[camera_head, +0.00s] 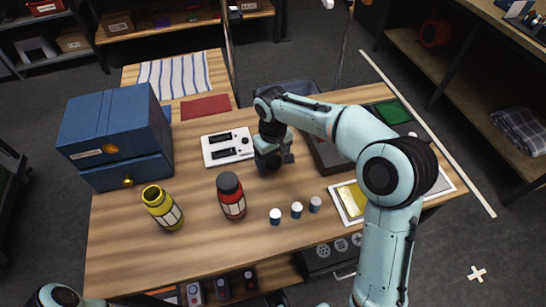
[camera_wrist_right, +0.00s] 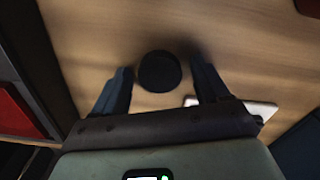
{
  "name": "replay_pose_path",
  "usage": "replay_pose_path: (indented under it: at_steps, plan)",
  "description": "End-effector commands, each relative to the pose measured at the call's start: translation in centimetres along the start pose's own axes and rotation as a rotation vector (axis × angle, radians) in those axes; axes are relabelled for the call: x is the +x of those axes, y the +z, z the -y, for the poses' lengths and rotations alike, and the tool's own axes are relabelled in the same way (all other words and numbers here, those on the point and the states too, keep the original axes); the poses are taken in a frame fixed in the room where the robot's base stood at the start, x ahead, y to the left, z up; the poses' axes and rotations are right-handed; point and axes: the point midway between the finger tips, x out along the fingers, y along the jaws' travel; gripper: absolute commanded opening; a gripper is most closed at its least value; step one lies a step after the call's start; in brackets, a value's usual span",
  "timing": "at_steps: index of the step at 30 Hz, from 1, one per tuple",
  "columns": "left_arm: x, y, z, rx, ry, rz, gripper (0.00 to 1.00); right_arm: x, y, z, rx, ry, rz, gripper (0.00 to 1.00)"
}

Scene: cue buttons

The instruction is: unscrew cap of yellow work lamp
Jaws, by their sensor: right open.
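The yellow work lamp (camera_head: 163,208) stands upright on the table at the front left. No cap shows on its top, which has a dark round opening. A red lamp (camera_head: 231,197) with a dark cap stands to its right. My right gripper (camera_head: 268,163) is open, low over the middle of the table, behind and right of the red lamp. In the right wrist view, a black round cap-like disc (camera_wrist_right: 159,71) lies between and just beyond the open fingers (camera_wrist_right: 160,85); whether they touch it cannot be told. My left gripper is out of view.
A white panel (camera_head: 228,147) lies left of my right gripper. Blue boxes (camera_head: 115,137) stand at the back left. Several small white-topped cylinders (camera_head: 297,210) stand at the front. A red cloth (camera_head: 205,107) lies behind the panel.

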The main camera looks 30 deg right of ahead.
Motion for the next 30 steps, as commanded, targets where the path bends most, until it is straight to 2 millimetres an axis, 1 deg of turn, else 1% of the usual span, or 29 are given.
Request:
replay_pose_path:
  at_steps: [5, 12, 15, 18, 23, 30]
  plan:
    - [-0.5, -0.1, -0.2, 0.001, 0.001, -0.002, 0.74, -2.4, -0.1, 0.0, 0.001, 0.001, -0.005, 0.74]
    - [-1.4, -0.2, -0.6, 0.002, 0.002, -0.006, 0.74, -7.7, -0.1, 0.0, 0.0, 0.0, -0.006, 0.74]
    - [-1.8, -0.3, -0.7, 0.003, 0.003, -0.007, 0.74, -9.6, -0.1, 0.0, 0.001, 0.001, -0.006, 0.74]
    - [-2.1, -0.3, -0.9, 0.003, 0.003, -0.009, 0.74, -11.0, -0.1, 0.0, 0.0, 0.001, -0.005, 0.74]
    - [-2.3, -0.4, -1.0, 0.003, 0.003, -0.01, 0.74, -12.2, 0.0, 0.0, 0.001, 0.001, -0.002, 0.74]
    - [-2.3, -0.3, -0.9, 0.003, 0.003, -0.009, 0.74, -12.3, 0.0, 0.0, 0.001, 0.001, -0.001, 0.74]
